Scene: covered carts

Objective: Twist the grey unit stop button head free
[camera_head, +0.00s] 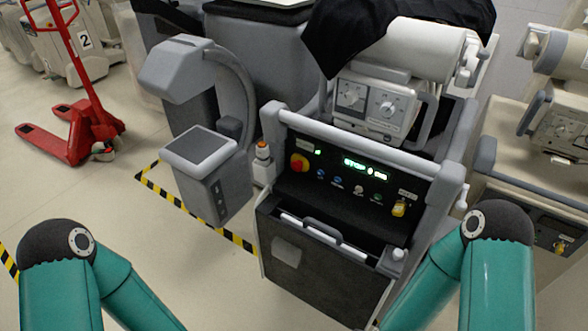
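The grey unit (345,190) is a cart in the middle of the view with a dark front panel. A round red stop button head (297,164) with a yellow-orange edge sits at the left end of that panel. Nothing covers the button. My teal left arm shows at the lower left and my teal right arm at the lower right. Both run out of the bottom edge of the picture. Neither gripper shows, and nothing of mine is seen touching the button.
A green-lit display (365,168) and several small knobs share the panel. A grey handle bar (350,132) runs above it. A grey stand (212,175) is at the left of the unit, and another cart (540,150) at the right. A red pallet truck (85,125) stands far left.

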